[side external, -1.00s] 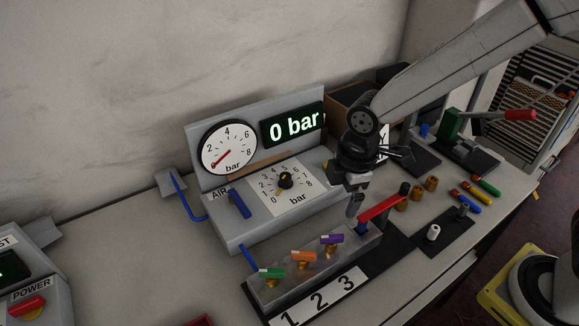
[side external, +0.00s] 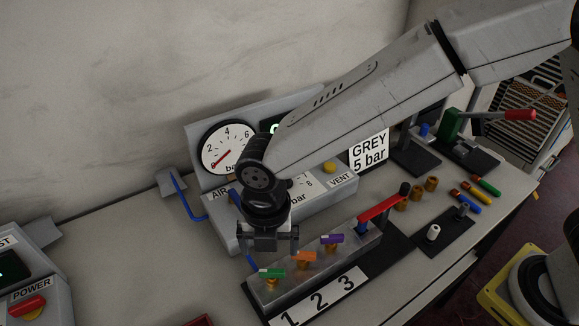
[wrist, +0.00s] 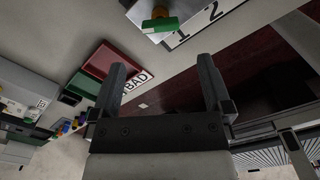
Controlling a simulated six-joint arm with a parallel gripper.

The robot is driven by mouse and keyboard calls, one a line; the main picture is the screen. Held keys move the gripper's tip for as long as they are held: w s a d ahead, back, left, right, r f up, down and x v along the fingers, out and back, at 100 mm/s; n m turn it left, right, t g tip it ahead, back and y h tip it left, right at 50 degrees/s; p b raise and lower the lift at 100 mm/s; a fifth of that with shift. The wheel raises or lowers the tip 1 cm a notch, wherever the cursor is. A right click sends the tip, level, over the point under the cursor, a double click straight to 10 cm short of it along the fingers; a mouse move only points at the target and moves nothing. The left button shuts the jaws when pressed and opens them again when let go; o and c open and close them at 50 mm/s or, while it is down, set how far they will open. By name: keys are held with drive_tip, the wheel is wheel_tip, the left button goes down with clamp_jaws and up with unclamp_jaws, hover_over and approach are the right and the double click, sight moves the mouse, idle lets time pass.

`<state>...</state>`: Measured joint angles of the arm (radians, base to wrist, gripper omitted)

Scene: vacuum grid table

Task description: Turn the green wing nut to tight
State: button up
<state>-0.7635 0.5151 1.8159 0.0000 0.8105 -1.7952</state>
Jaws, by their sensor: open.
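The green wing nut (side external: 271,273) sits at the left end of the grey manifold block (side external: 318,270), over a brass fitting above the number 1. Orange (side external: 304,257) and purple (side external: 332,239) wing nuts follow to its right. My gripper (side external: 268,238) is open and empty, above and behind the block's left end, apart from the nuts. In the wrist view the green wing nut (wrist: 160,24) shows at the top, beyond the spread fingertips (wrist: 162,62).
A red-handled lever (side external: 382,207) rises at the block's right end. The gauge panel (side external: 228,147) stands behind, with blue pipes (side external: 183,198) to its left. The wrist view shows red and green trays (wrist: 112,62) by a BAD label.

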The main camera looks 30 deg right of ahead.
sight(271, 270)
drive_tip(key=shift+f, duration=0.15)
drive_tip(key=shift+f, duration=3.75)
drive_tip(key=c, duration=1.2)
